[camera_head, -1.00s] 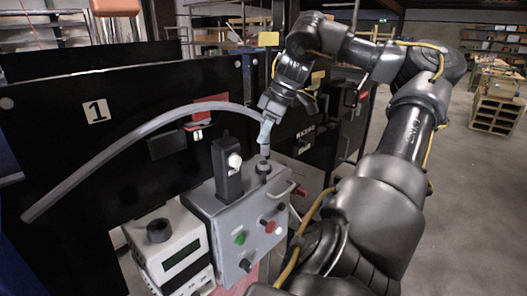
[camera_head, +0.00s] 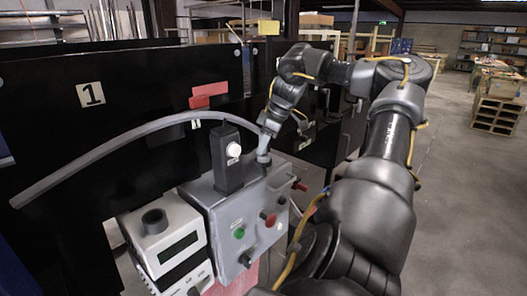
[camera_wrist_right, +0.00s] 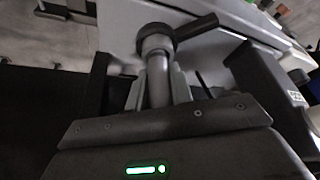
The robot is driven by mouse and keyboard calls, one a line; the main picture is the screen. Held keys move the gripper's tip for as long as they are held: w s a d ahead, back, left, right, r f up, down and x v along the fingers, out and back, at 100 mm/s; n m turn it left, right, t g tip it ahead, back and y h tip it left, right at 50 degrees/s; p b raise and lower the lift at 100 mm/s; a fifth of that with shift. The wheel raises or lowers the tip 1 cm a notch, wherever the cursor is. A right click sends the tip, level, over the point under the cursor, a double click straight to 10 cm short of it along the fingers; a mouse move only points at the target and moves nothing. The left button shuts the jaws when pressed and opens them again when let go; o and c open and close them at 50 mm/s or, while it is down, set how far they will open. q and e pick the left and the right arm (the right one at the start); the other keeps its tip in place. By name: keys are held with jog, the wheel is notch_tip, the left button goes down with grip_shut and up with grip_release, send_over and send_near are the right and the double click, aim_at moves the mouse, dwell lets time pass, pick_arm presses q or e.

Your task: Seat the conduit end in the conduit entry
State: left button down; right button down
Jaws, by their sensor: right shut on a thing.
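The conduit (camera_head: 150,127) is a long grey curved tube arching from the far left to my right gripper (camera_head: 264,150). My right gripper is shut on the conduit close to its end. The conduit entry (camera_head: 263,163) is a fitting on top of the grey control box, directly below the gripper. In the right wrist view the conduit (camera_wrist_right: 158,78) runs between the fingers to the dark round entry (camera_wrist_right: 155,36). The end meets the entry there and its tip is hidden; I cannot tell how deep it sits. My left gripper is out of view.
The grey control box (camera_head: 219,205) has green and red buttons and a black upright block (camera_head: 225,168) left of the entry. A white meter (camera_head: 160,262) stands to its left. Black panels (camera_head: 60,130) stand behind. Open floor lies at the right.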

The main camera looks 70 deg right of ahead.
jog(key=shift+a+r, duration=0.1)
jog(key=c, duration=1.2)
grip_release()
jog(key=shift+f, duration=0.2)
jog(key=shift+c, duration=0.2)
jog(key=shift+r, duration=0.3)
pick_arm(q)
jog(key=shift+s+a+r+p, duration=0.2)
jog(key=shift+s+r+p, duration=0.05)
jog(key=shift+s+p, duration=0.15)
pick_arm(e)
jog(key=v, duration=1.2)
jog(key=shift+s, duration=0.15)
